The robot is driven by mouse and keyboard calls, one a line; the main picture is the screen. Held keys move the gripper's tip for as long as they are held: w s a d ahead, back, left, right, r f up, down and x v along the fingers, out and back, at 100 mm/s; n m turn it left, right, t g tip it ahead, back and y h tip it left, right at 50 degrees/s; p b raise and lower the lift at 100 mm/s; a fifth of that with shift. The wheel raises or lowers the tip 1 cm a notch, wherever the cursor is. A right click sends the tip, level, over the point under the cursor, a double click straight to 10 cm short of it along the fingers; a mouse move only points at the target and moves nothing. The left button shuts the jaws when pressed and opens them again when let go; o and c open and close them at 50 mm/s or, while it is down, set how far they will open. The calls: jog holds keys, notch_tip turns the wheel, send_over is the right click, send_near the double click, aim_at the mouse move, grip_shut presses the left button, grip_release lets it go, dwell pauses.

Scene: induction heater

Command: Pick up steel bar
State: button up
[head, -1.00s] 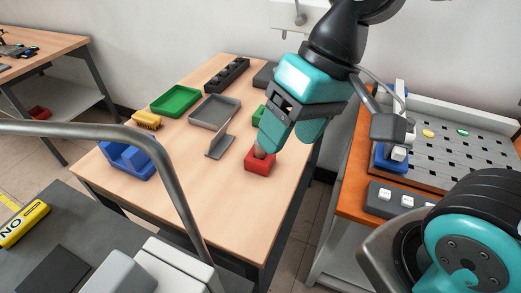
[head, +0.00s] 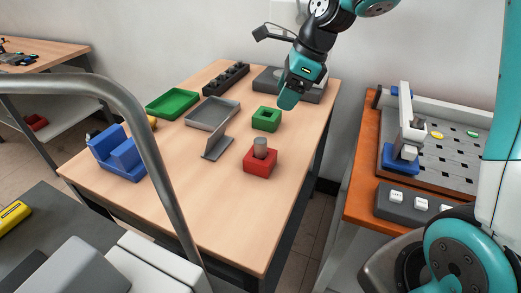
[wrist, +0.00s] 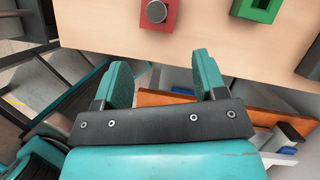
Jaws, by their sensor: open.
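A grey steel bar (head: 260,148) stands upright in a red block (head: 260,166) near the front right of the wooden table. In the wrist view the round end of the steel bar (wrist: 156,11) shows in the red block (wrist: 174,20), beyond the fingertips near the top edge. My gripper (head: 287,100) is up and behind the bar in the head view, apart from it. In the wrist view my gripper (wrist: 161,72) has its two teal fingers spread with nothing between them.
A green block (head: 267,119) with an opening sits behind the red block. A grey bracket (head: 217,148), a grey tray (head: 212,113), a green tray (head: 173,102) and a blue holder (head: 117,157) lie left. The table front is clear. A perforated board (head: 455,140) is on the right-hand bench.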

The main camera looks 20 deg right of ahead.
aim_at(260, 140)
jog(key=x, duration=1.1)
jog(key=shift+a+f, duration=0.15)
jog(key=shift+f, duration=0.1)
jog(key=x, duration=0.5)
jog(key=shift+s+a+p, duration=0.15)
jog(key=shift+p, duration=0.25)
jog(key=shift+c, duration=0.4)
jog(key=c, duration=1.1)
grip_shut()
jog(key=shift+r, duration=0.15)
